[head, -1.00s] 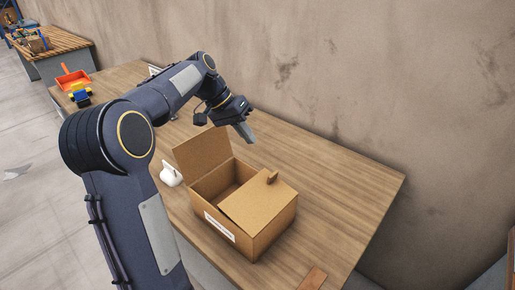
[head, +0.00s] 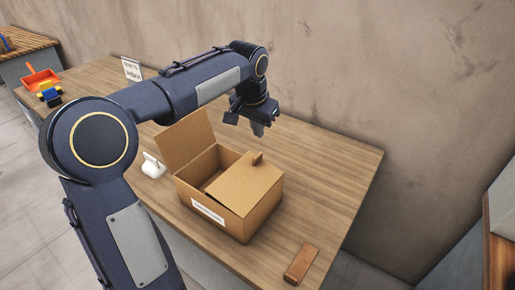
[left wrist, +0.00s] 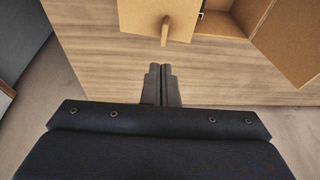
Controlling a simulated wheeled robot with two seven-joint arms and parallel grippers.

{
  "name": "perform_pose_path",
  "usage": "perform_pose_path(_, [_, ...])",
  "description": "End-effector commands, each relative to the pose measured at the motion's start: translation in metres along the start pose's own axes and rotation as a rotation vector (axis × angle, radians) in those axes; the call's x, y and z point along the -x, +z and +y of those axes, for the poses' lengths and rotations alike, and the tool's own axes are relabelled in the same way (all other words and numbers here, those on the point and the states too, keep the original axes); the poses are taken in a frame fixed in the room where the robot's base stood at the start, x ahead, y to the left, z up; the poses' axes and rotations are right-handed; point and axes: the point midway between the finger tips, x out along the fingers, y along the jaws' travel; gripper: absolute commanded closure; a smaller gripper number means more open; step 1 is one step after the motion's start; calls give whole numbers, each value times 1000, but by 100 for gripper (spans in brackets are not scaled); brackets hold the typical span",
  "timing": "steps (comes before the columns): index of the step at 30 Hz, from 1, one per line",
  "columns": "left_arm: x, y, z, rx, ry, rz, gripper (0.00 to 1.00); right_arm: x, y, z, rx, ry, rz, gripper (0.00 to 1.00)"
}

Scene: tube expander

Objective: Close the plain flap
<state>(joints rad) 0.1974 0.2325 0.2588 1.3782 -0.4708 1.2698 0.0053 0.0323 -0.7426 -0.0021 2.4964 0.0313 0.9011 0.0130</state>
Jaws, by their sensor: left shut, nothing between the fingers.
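A brown cardboard box (head: 245,228) sits on the wooden table, its left part open at the top. Its plain flap (head: 187,138) stands up, leaning outward at the back left; it also shows at the right of the left wrist view (left wrist: 288,42). The other flap (head: 243,188), with a small tab (head: 257,158), lies over the right part of the opening. In the left wrist view this tab (left wrist: 165,30) is just ahead of my fingertips. My left gripper (head: 258,130) is shut and empty, pointing down behind the box, apart from both flaps. My right gripper is out of view.
A white object (head: 153,168) stands left of the box. A brown block (head: 300,264) lies near the front right edge of the table (head: 335,165). A small sign (head: 131,70) and an orange dustpan-like item (head: 42,78) are farther left.

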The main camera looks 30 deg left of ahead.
Motion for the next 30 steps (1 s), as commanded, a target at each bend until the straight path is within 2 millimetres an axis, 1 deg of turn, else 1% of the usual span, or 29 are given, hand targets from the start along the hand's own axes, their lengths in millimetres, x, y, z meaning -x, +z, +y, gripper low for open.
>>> perform_pose_path(1, [-12, 1, 0, 1, 1, -5, 100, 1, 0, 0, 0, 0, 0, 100])
perform_pose_path(6, [-46, 2, 0, -1, 2, -5, 100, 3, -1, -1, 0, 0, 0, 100])
perform_pose_path(9, [-60, 6, -3, 0, 1, -4, 100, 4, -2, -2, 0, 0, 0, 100])
perform_pose_path(12, [-70, 9, -4, 0, 2, -2, 100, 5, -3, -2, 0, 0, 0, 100])
perform_pose_path(17, [-78, 11, -4, 0, 2, 0, 100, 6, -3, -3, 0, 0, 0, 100])
perform_pose_path(26, [-79, 12, -4, 0, 2, 0, 100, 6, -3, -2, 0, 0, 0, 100])
perform_pose_path(30, [-82, 13, -10, 15, 41, -6, 100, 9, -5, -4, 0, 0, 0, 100])
